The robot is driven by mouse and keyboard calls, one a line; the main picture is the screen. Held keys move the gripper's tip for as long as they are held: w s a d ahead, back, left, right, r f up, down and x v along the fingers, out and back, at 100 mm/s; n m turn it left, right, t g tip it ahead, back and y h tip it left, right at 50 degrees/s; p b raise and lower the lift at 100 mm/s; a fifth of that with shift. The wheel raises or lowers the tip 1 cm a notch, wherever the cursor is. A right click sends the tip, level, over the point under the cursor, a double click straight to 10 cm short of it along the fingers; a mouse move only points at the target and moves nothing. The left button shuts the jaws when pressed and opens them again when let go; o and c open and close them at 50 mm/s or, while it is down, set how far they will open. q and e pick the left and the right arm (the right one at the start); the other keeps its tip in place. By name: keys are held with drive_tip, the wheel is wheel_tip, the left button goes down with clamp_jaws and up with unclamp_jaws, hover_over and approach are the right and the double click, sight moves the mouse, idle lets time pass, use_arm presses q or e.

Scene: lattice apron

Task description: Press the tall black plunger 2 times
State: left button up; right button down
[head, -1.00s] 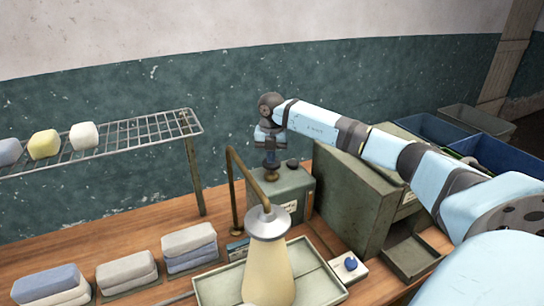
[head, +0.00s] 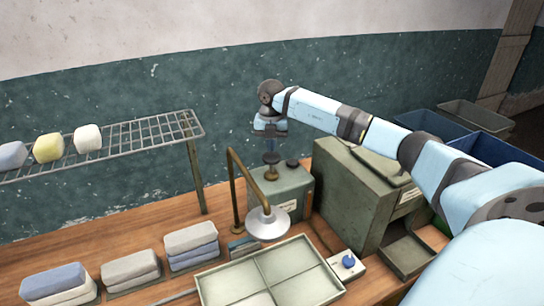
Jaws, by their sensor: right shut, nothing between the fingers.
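The tall black plunger (head: 271,158) stands upright on a grey-green box (head: 292,186) on the bench, with a brass collar at its foot. My right gripper (head: 270,136) is shut and empty, pointing down right above the plunger's top. I cannot tell whether the fingertips touch it. A short dark knob (head: 292,162) sits on the same box, to the right of the plunger. My left gripper is out of view.
A brass-necked lamp (head: 266,222), unlit, hangs over a divided tray (head: 270,276) in front of the box. A green cabinet (head: 350,195) stands close on the right. A blue-knobbed switch (head: 348,262) sits beside the tray. A wire rack (head: 150,134) is at left.

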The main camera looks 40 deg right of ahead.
sight(272, 156)
idle(0.3)
drive_tip(key=shift+f+b, duration=1.25)
drive_tip(key=shift+f, duration=1.25)
drive_tip(key=shift+r+p, duration=1.6)
drive_tip(key=shift+r, duration=0.85)
drive_tip(key=shift+r, duration=0.1)
drive_tip(key=shift+r+p, duration=1.55)
drive_tip(key=shift+r, duration=0.85)
